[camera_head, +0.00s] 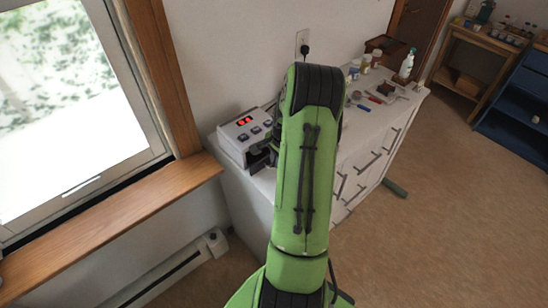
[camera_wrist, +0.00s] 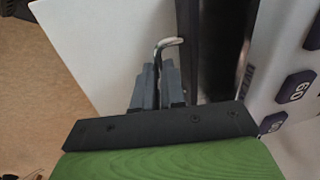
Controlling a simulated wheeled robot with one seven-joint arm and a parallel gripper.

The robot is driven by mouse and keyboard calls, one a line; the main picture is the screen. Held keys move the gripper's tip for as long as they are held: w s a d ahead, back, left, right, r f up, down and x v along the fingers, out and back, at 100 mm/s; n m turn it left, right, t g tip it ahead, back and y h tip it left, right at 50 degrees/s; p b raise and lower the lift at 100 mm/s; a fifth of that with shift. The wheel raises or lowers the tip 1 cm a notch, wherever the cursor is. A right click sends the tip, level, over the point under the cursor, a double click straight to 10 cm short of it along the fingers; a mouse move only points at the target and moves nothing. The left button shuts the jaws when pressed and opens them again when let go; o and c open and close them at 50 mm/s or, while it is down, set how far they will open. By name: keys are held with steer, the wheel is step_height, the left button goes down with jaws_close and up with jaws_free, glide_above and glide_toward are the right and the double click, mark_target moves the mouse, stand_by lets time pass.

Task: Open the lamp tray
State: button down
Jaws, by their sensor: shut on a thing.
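The white lamp unit (camera_head: 244,132) stands on the cabinet top, with a red lit display and several dark buttons. Its side with a GO button (camera_wrist: 296,86) fills the right of the wrist view. A dark upright strip, seemingly the tray front (camera_wrist: 187,50), stands beside the unit's dark opening (camera_wrist: 224,45). A bent metal handle (camera_wrist: 170,42) sticks out from the strip. My gripper (camera_wrist: 158,76) has its grey fingers closed around the handle. In the head view my green arm hides most of the tray and the gripper. How far out the tray is, I cannot tell.
The white cabinet (camera_head: 365,162) has several drawers with bar handles. Bottles (camera_head: 365,62), a spray bottle (camera_head: 407,64) and small tools stand or lie on its right part. A window with a wooden sill (camera_head: 110,220) is at left. Open floor (camera_head: 440,190) lies at right.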

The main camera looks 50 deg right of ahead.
steer(key=s, duration=0.3)
steer(key=s+a, duration=0.1)
steer(key=s, duration=0.2)
steer(key=s+a+b, duration=0.1)
steer(key=s, duration=0.2)
steer(key=shift+s, duration=0.1)
steer(key=c, duration=1.2)
jaws_free()
step_height(320, 180, up, 16)
steer(key=s+p, duration=0.2)
steer(key=p, duration=0.1)
steer(key=shift+s+a+f, duration=0.2)
steer(key=shift+s+a, duration=0.05)
steer(key=shift+a, duration=0.05)
